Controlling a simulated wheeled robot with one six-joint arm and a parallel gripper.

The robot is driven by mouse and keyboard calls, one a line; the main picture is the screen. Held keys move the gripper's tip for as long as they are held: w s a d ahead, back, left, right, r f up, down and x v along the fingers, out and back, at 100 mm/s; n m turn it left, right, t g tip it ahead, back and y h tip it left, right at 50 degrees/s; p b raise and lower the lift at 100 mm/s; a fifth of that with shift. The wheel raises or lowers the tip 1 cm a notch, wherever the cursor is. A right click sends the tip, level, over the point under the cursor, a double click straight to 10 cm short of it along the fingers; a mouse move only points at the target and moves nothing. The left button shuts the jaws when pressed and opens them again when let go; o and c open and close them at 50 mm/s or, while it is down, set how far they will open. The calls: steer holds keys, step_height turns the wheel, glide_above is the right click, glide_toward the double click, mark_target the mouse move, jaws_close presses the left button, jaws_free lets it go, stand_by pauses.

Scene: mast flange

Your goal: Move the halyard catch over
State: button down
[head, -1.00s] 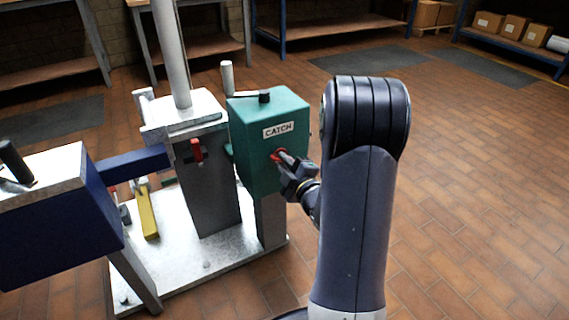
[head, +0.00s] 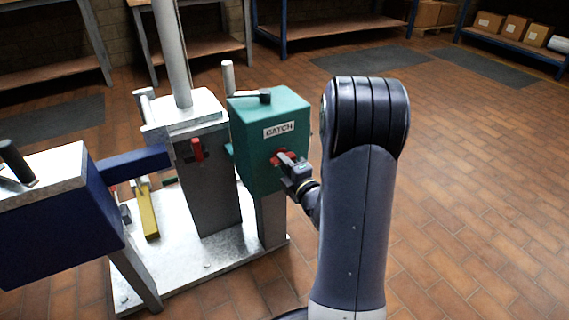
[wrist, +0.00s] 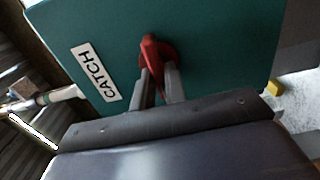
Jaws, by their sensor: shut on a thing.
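The halyard catch is a green box (head: 258,115) with a white CATCH label (head: 279,130), and it also shows in the wrist view (wrist: 215,45). A red catch knob (head: 277,158) sits on its face below the label. In the wrist view the red knob (wrist: 150,50) has a raised grip on a round base. My gripper (head: 288,160) is at the knob, its two fingers shut on either side of the grip, as the wrist view also shows (wrist: 158,80). Part of the knob is hidden by the fingers in the head view.
A crank handle (head: 228,75) stands on top of the green box. Left of it are a grey post (head: 208,185) with a red lever (head: 197,149), a tall mast (head: 172,55) and a blue box (head: 60,225). Open brick floor (head: 470,200) lies to the right.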

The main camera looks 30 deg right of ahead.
steer(key=c, duration=1.4)
jaws_free()
steer(key=shift+c, duration=0.2)
steer(key=shift+s, duration=0.1)
steer(key=s+p, duration=0.1)
steer(key=s, duration=0.9)
steer(key=shift+s+d, duration=0.15)
steer(key=shift+s, duration=0.15)
steer(key=shift+w, duration=0.1)
steer(key=w+b, duration=0.1)
steer(key=w, duration=0.9)
steer(key=shift+w+a, duration=0.2)
steer(key=shift+w, duration=0.15)
steer(key=shift+s, duration=0.15)
